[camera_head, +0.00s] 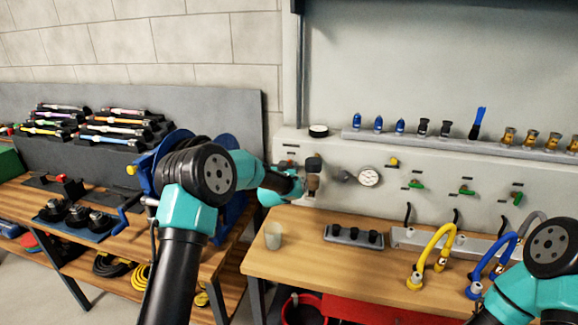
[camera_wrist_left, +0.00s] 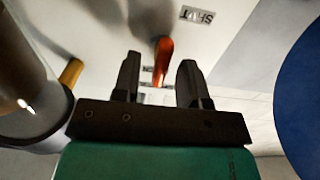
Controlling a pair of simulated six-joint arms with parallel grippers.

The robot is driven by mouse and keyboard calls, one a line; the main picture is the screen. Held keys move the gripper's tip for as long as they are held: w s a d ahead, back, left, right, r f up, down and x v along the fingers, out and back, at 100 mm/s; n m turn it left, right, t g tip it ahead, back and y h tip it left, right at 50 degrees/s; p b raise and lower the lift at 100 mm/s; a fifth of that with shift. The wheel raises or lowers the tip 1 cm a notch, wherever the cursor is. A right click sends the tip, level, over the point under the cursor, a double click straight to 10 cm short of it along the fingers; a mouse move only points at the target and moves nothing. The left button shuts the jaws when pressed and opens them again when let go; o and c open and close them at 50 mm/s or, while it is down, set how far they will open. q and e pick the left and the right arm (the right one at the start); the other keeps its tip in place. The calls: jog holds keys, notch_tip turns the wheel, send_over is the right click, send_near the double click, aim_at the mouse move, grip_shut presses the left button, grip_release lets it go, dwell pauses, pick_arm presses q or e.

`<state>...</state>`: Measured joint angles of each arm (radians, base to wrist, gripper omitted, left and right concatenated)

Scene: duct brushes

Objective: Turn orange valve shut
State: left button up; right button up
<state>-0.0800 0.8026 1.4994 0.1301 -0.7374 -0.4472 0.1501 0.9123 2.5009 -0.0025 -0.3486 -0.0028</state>
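The orange valve handle (camera_wrist_left: 163,55) shows in the left wrist view as a short lever on the pale wall panel. An upside-down SHUT label (camera_wrist_left: 198,15) is beside it. My left gripper (camera_wrist_left: 160,64) is open, with one dark finger on each side of the lever. Gaps show between the fingers and the lever, and I cannot tell whether either touches it. In the head view my left gripper (camera_head: 291,172) is at the panel's left part, and my arm largely hides the valve. My right arm is at the lower right; its gripper is out of view.
A dark and brass cylinder fitting (camera_head: 313,178) is close to the right of my left gripper. A blue hose reel (camera_head: 229,143) stands to its left. A pressure gauge (camera_head: 369,177) and green-handled valves (camera_head: 466,190) are farther right. A translucent cup (camera_head: 273,235) stands on the bench below.

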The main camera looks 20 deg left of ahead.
pick_arm(q)
jog(key=shift+w, duration=0.75)
grip_shut()
